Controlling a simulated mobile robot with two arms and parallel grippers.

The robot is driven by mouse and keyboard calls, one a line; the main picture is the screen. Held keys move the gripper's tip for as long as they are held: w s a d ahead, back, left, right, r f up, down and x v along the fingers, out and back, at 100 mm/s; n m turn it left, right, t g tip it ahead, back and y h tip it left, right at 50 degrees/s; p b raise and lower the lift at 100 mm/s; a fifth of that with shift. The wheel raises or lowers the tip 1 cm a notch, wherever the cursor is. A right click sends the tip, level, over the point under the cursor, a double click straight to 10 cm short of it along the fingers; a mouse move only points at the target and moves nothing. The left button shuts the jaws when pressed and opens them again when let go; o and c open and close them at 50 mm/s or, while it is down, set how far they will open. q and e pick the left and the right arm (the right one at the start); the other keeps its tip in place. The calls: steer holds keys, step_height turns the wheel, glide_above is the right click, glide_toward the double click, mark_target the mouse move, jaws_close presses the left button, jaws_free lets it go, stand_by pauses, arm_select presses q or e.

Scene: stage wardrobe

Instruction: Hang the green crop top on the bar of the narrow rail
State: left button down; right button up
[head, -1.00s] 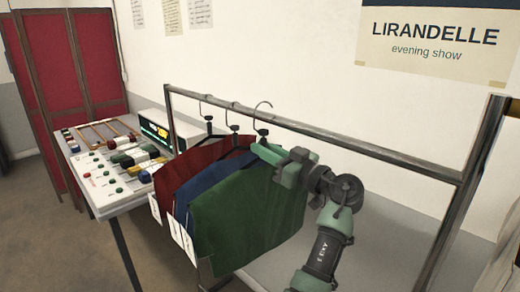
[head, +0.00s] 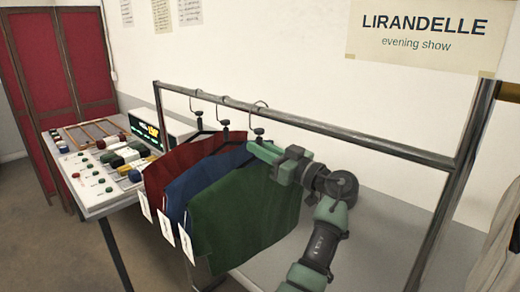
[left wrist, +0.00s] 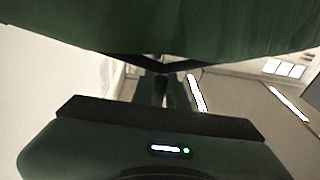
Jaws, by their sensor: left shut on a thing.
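The green crop top (head: 245,212) hangs on a dark hanger (head: 258,133), in front of the blue and red garments. The hanger's hook shows at the bar (head: 340,133) of the rail, its top just above the bar; I cannot tell whether it rests on it. My left gripper (head: 262,149) is shut on the hanger just below its hook. In the left wrist view, green cloth (left wrist: 160,28) fills the top and the dark hanger (left wrist: 160,64) is close to the gripper. My right gripper is not in view.
A red garment (head: 168,165) and a blue garment (head: 190,180) hang left of the green one, with white tags. A control desk (head: 88,195) stands close on the left. The bar right of my gripper is empty, up to the rail's upright (head: 455,190). Pale cloth (head: 497,245) shows at right.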

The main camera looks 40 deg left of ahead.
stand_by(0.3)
arm_select(q)
steer(key=c, duration=1.3)
jaws_free()
steer(key=shift+d+f, duration=0.15)
steer(key=shift+d, duration=0.1)
steer(key=d+b, duration=0.1)
steer(key=d, duration=0.1)
steer(key=d+b, duration=0.1)
steer(key=d, duration=0.2)
steer(key=d+b, duration=0.1)
steer(key=d, duration=0.1)
steer(key=shift+s+d+f, duration=0.15)
steer(key=shift+f, duration=0.25)
